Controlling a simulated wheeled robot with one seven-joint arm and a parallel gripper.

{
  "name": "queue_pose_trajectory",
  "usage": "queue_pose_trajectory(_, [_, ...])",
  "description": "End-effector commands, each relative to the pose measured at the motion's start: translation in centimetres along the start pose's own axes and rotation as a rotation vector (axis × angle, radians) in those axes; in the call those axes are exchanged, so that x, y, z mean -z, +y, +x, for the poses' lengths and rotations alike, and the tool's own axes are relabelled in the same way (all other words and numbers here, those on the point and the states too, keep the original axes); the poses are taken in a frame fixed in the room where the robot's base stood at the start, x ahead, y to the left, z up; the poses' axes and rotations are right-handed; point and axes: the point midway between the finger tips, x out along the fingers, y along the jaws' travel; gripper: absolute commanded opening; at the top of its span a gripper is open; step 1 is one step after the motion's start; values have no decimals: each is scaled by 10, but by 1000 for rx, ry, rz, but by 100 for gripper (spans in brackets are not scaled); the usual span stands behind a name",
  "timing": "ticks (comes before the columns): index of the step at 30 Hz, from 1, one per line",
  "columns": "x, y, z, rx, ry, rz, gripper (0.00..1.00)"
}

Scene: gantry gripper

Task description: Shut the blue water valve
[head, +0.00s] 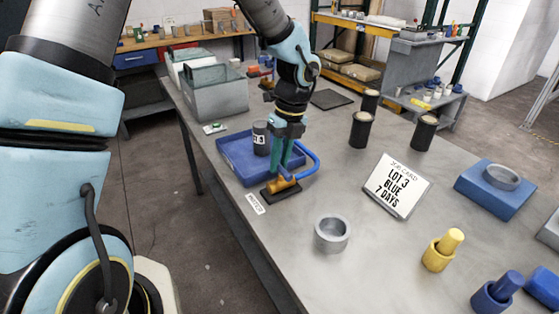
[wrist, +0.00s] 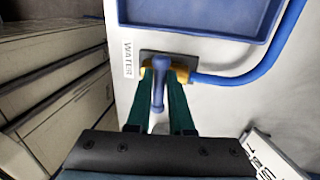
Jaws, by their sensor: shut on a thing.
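The water valve has a brass body (head: 283,188) on a dark base plate, with a blue handle (wrist: 158,88) and a blue hose (head: 314,160) leaving it. A "WATER" label (head: 256,203) lies beside it on the bench. My gripper (head: 286,168) points down over the valve. In the wrist view my gripper's teal fingers (wrist: 161,78) are on both sides of the blue handle, shut on it. The handle looks crosswise to the hose line in the wrist view; whether it is tilted upward I cannot tell. In the head view the fingers partly hide the handle.
A blue tray (head: 232,165) with a dark labelled cup (head: 260,138) is right behind the valve. A job card (head: 397,186) reads "LOT 3 BLUE 7 DAYS". A grey ring (head: 332,234), black cylinders (head: 361,130) and a yellow plunger piece (head: 442,250) stand to the right.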

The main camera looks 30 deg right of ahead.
Motion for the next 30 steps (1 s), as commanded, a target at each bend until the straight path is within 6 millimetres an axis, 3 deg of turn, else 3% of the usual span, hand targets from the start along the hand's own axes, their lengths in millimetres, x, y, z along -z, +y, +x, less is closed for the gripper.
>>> queue_pose_trajectory(1, [1,-1,0,1,0,3,21])
queue_pose_trajectory(9, [0,0,0,1,0,1,50])
queue_pose_trajectory(20, [-1,-1,-9,4,-3,-1,50])
queue_pose_trajectory(30, [-1,-1,-71,5,-3,-2,50])
